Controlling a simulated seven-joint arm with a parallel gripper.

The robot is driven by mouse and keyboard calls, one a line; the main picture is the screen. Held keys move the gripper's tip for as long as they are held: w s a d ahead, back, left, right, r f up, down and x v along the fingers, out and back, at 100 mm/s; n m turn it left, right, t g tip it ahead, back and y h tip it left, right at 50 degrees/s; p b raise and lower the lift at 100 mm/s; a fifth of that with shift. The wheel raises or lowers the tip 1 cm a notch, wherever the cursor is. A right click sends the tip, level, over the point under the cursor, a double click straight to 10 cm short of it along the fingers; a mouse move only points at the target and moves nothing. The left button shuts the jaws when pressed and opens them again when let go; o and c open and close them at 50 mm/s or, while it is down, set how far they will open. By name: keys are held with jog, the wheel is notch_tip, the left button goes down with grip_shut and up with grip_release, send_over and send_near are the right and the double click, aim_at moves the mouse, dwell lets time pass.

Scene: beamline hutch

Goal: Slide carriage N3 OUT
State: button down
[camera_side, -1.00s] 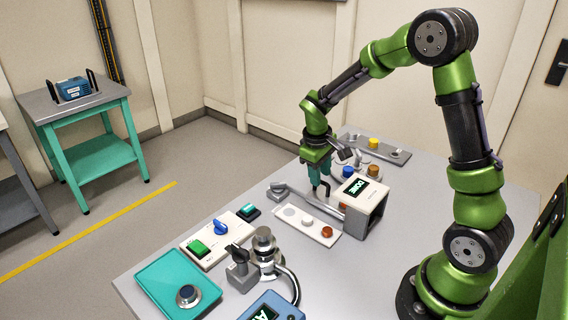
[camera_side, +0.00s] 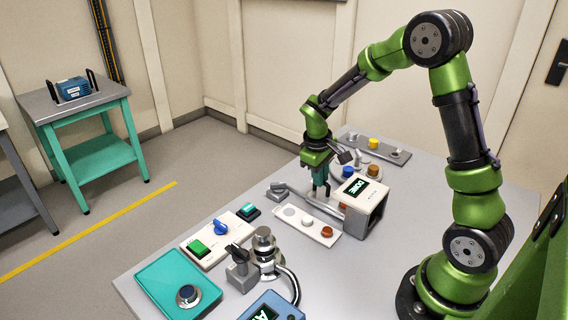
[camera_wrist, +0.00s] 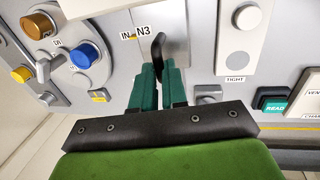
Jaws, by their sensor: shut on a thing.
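Carriage N3 is marked by an "N3" label with "IN" beside it, on a grey plate (camera_wrist: 120,42) in the wrist view. A black upright handle (camera_wrist: 158,44) stands by the label. My gripper (camera_wrist: 160,72) has its two green fingers shut on this handle. In the side view my gripper (camera_side: 321,189) is low over the table at the left of a grey box with a "DONE" display (camera_side: 361,188). The handle is mostly hidden by the fingers there.
A white panel (camera_side: 306,224) with an orange knob lies in front of the gripper. A round base with blue (camera_side: 347,172) and orange (camera_side: 373,171) knobs sits behind it. A black and green button unit (camera_side: 248,211) and a white switch panel (camera_side: 197,255) stand at the left.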

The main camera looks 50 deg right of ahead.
jog(key=w, duration=0.9)
jog(key=shift+w, duration=0.35)
jog(key=c, duration=1.2)
grip_release()
jog(key=shift+o, duration=0.2)
jog(key=shift+s, duration=0.1)
jog(key=a+r, duration=0.3)
jog(key=r, duration=1.3)
jog(key=shift+r, duration=0.3)
jog(key=shift+a, duration=0.1)
